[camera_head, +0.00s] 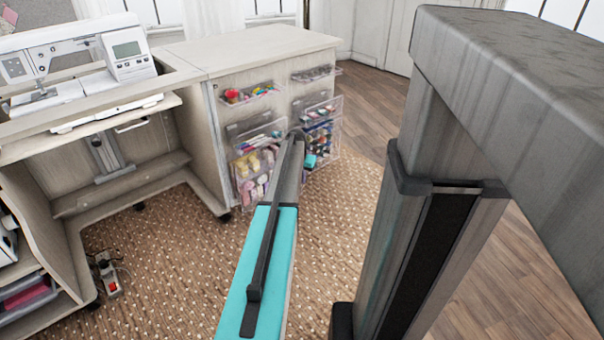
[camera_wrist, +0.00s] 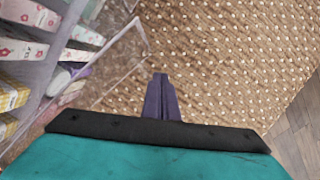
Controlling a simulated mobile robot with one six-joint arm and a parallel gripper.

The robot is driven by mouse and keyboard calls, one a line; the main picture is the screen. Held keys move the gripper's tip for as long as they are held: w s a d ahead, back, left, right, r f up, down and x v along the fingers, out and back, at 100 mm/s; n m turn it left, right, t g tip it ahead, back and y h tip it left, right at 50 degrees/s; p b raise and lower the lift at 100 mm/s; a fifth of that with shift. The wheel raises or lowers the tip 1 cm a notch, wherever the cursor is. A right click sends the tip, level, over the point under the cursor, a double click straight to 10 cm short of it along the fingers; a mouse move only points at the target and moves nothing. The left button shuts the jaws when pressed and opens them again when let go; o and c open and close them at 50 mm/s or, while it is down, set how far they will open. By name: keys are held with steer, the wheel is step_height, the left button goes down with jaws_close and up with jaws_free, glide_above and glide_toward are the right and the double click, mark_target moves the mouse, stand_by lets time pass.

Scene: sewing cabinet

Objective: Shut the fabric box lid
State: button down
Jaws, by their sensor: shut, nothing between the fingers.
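The fabric box (camera_head: 257,172) is a clear bin of rolled fabrics low on the front of the cabinet. In the wrist view the box (camera_wrist: 40,62) fills the left side, with patterned fabrics inside. A clear flat panel, which looks like its lid (camera_wrist: 122,55), stands out from the box over the rug, so it appears open. My gripper (camera_wrist: 161,80) is shut and empty, to the right of the panel's edge and apart from it in the picture. In the head view my arm hides part of the bins, and the fingertips cannot be made out.
Other clear bins (camera_head: 322,112) of sewing supplies are on the cabinet front. The cabinet top (camera_head: 245,48) is bare. A sewing machine (camera_head: 75,62) stands on the table at left. A dotted rug (camera_head: 165,255) covers the floor, with open room before the cabinet.

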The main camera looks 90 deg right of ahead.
step_height(320, 180, up, 10)
steer(key=s+a+p, duration=0.1)
steer(key=a+p, duration=0.1)
steer(key=p, duration=0.1)
steer(key=shift+s+a, duration=0.2)
steer(key=shift+s, duration=0.2)
steer(key=shift+f, duration=0.15)
